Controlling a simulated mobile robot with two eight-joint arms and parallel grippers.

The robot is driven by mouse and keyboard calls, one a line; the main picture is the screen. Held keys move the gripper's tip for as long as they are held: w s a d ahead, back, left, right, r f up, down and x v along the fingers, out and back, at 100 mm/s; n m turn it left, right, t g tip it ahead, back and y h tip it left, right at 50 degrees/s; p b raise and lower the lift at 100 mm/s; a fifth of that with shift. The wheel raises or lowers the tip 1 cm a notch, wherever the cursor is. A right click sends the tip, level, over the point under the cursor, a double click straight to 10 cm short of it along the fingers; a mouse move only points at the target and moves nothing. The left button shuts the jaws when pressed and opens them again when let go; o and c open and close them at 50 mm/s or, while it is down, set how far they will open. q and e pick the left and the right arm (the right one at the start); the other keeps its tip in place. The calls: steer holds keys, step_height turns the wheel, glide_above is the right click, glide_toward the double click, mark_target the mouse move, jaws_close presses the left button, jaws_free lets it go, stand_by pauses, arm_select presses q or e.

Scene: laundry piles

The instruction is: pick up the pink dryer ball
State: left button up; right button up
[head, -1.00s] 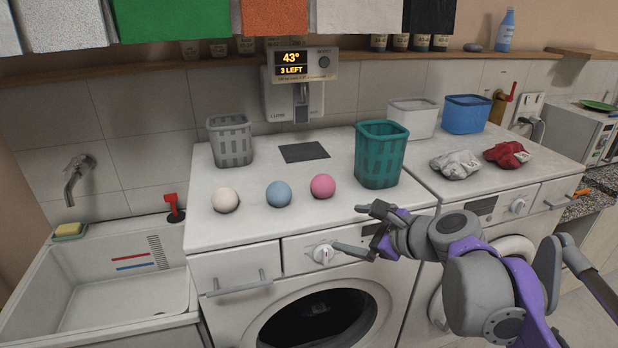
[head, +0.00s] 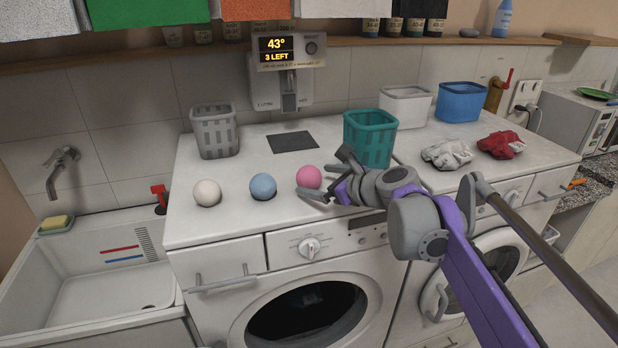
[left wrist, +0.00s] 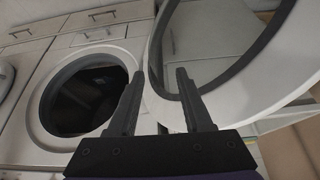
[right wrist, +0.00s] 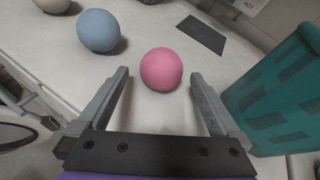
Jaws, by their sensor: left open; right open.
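The pink dryer ball (head: 309,176) rests on the white top of the washing machine, at the right end of a row of three balls. My right gripper (head: 325,175) is open, with its fingers on the near right side of the ball. In the right wrist view the pink ball (right wrist: 161,69) lies just ahead of and between the two spread fingertips (right wrist: 158,75), with nothing held. My left gripper (left wrist: 160,75) is open and empty in the left wrist view, in front of a washing machine's round door. It is not in the head view.
A blue ball (head: 263,186) and a cream ball (head: 207,192) lie left of the pink one. A teal basket (head: 370,139) stands close behind my right gripper. A grey basket (head: 215,131) stands at the back left. Red and grey cloths (head: 500,144) lie at the right.

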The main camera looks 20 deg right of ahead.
mark_target(316, 178)
steer(key=x, duration=0.3)
steer(key=shift+w, duration=0.15)
steer(key=shift+c, duration=0.4)
steer(key=c, duration=1.3)
